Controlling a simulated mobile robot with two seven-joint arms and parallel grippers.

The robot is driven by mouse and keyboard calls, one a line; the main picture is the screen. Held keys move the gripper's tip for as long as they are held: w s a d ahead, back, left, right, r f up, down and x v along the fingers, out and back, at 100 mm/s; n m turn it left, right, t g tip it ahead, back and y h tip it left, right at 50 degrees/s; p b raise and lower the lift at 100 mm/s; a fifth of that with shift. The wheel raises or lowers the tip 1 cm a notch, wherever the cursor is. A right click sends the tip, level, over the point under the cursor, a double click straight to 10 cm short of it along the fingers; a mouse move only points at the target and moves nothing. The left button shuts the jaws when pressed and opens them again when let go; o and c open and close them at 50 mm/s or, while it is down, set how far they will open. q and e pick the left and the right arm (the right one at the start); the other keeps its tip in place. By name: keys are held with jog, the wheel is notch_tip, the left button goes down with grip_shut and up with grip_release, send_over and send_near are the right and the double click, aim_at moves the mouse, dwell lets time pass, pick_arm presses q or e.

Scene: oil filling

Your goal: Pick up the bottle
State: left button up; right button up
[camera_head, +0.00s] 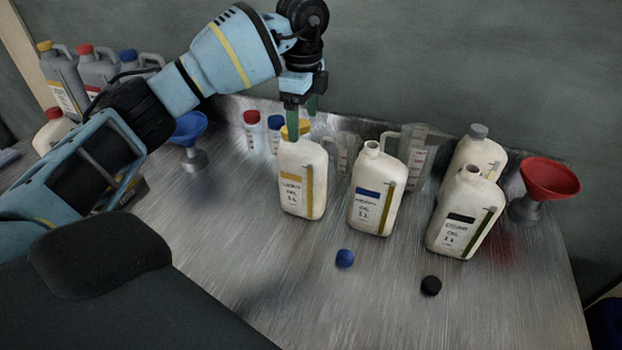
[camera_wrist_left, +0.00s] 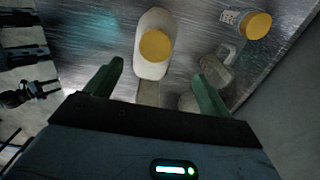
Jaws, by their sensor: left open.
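A white oil bottle with a yellow label and yellow cap (camera_head: 300,185) stands upright on the metal table. My left gripper (camera_head: 302,120) is open, pointing down at its neck, and a finger partly hides the cap. In the left wrist view the bottle (camera_wrist_left: 152,68) shows just beyond the open fingers (camera_wrist_left: 158,85), between their lines; I cannot tell whether they touch it. An uncapped bottle with a blue label (camera_head: 374,195) and one with a black label (camera_head: 464,215) stand to the right. A grey-capped bottle (camera_head: 478,150) is behind them. My right gripper is not seen.
A blue cap (camera_head: 345,258) and a black cap (camera_head: 431,285) lie in front. Clear measuring jugs (camera_head: 416,150) stand behind the bottles. A red funnel (camera_head: 549,180) is at right, a blue funnel (camera_head: 189,130) at left. The front of the table (camera_head: 270,275) is mostly free.

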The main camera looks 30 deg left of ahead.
aim_at(302, 148)
pick_arm(q)
jog(key=shift+s+d+r, duration=0.1)
jog(key=shift+s+d, duration=0.05)
jog(key=shift+s, duration=0.15)
notch_tip(302, 148, down, 2)
jog(key=shift+s+f, duration=0.1)
jog(key=shift+f, duration=0.25)
jog(key=f, duration=0.4)
jog(key=shift+s, duration=0.2)
jog(key=shift+f, duration=0.5)
jog(key=c, duration=0.6)
grip_shut()
jog(key=shift+w+r, duration=0.1)
jog(key=shift+r, duration=0.05)
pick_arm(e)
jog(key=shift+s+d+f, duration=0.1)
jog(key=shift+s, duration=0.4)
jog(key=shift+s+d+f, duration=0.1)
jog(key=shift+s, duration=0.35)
